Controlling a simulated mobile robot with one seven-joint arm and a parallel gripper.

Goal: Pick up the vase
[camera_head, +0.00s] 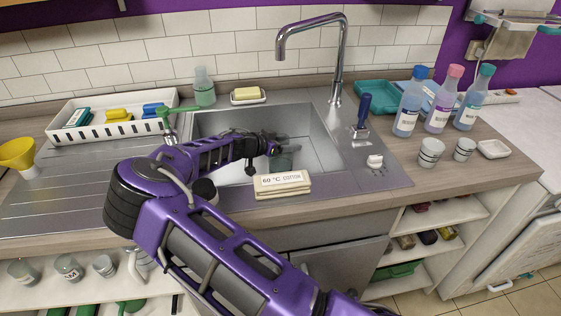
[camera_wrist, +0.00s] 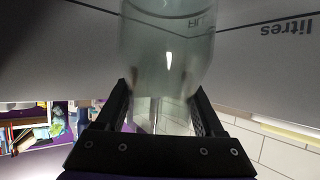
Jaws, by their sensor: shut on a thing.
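The vase (camera_wrist: 168,50) is a translucent greenish-grey glass vessel, seen close up in the wrist view. My gripper (camera_wrist: 160,105) is shut on it, with one dark finger on each side of its narrower part. In the head view my gripper (camera_head: 270,145) is over the sink basin (camera_head: 320,150). A small part of the vase (camera_head: 284,161) shows there just below and right of the fingers. My purple arm hides part of the basin. I cannot tell whether the vase touches the basin floor.
A chrome tap (camera_head: 338,60) rises behind the basin. Several bottles (camera_head: 440,105) stand further right. A white basket (camera_head: 85,133) is at left.

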